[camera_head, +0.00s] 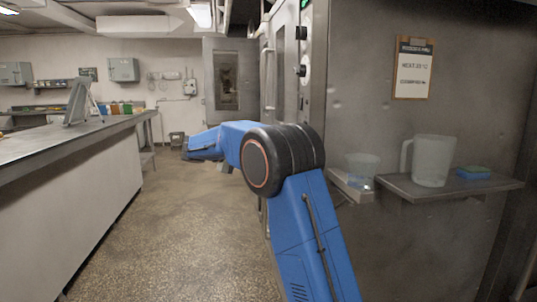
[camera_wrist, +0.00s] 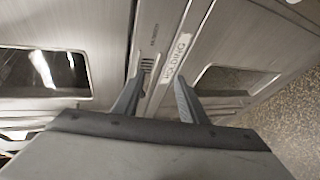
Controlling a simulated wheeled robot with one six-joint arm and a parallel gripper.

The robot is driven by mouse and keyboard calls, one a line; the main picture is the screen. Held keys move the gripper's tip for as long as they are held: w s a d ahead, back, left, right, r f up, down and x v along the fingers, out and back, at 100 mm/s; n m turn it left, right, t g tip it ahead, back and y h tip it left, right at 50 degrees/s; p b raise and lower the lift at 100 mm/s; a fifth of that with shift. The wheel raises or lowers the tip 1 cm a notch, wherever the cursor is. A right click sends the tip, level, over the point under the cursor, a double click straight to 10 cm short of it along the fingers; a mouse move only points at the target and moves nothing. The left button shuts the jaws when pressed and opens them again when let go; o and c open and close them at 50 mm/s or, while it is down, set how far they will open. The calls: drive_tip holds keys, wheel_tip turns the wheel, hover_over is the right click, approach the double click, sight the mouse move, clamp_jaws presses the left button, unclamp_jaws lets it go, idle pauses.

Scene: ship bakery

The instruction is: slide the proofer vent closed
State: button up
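In the wrist view, my gripper (camera_wrist: 160,80) is open, with its two grey fingers apart and nothing seen between them. It faces a metal front with a narrow upright strip. A small set of dark slots (camera_wrist: 147,65), perhaps the proofer vent, lies just beyond the left fingertip beside small lettering. I cannot tell whether the vent is open or shut, or whether a finger touches it.
A long steel counter (camera_head: 75,142) runs along the left. A shelf (camera_head: 455,187) on the right holds a clear jug (camera_head: 432,160) and a blue sponge (camera_head: 473,173). A clear bowl (camera_head: 362,165) sits beside it. The speckled floor (camera_head: 165,225) between is clear.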

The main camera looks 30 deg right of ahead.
drive_tip(key=w+a+f+h, duration=0.2)
drive_tip(key=w+a+h, duration=0.15)
drive_tip(key=w, duration=0.75)
drive_tip(key=w+d, duration=0.2)
drive_tip(key=d, duration=1.5)
drive_tip(key=shift+w+r, duration=0.2)
clamp_jaws()
